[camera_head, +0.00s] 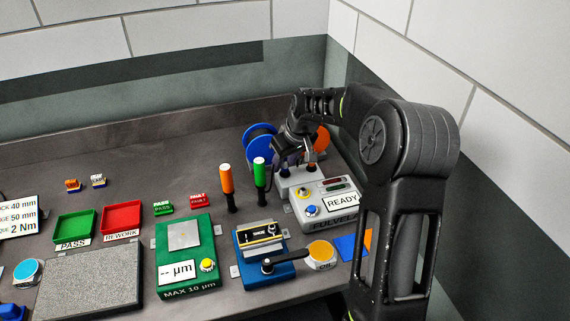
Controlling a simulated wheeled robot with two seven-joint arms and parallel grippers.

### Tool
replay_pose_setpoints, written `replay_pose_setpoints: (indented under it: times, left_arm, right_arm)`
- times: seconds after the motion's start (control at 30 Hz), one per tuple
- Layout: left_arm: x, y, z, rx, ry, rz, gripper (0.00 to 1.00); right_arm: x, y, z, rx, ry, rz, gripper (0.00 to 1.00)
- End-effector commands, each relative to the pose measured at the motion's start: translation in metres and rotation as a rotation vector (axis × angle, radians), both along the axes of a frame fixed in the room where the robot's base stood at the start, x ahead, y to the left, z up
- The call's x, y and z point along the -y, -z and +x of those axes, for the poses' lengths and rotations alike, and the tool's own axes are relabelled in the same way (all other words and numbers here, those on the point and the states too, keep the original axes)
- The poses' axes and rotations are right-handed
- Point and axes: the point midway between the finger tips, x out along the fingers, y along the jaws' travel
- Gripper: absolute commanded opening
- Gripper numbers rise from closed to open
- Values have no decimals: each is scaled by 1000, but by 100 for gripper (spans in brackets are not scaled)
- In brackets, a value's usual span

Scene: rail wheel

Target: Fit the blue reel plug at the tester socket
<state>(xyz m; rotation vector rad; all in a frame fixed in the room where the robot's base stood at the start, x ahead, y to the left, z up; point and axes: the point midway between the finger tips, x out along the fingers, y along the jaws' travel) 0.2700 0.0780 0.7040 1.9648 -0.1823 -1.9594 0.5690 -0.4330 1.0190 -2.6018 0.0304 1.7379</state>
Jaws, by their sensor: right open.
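The blue reel (259,140) stands at the back of the bench, partly hidden behind my right gripper. The tester (322,195) is a pale box with a READY label, a blue button and a yellow button. Its raised socket block (297,184) is on its left rear part. My right gripper (297,163) is open and points down just above this block, in front of the reels. Small dark parts show at the fingertips, but I cannot tell a blue plug from the socket tops there. My left gripper is not in view.
An orange reel (322,138) is right of the gripper. Orange and green screwdrivers (227,185) stand upright left of the tester. A blue clamp fixture (264,262), a green gauge (187,255), and green and red trays (122,217) fill the front. The back left bench is mostly clear.

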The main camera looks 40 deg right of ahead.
Motion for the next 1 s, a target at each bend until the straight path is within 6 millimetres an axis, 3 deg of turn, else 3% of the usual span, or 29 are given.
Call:
replay_pose_setpoints:
  times: [0.3,0.8,1.0]
  left_arm:
    - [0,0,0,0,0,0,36]
    - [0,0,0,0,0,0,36]
    - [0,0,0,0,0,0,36]
  right_arm:
    - [0,0,0,0,0,0,40]
    - [0,0,0,0,0,0,0]
    - [0,0,0,0,0,0,0]
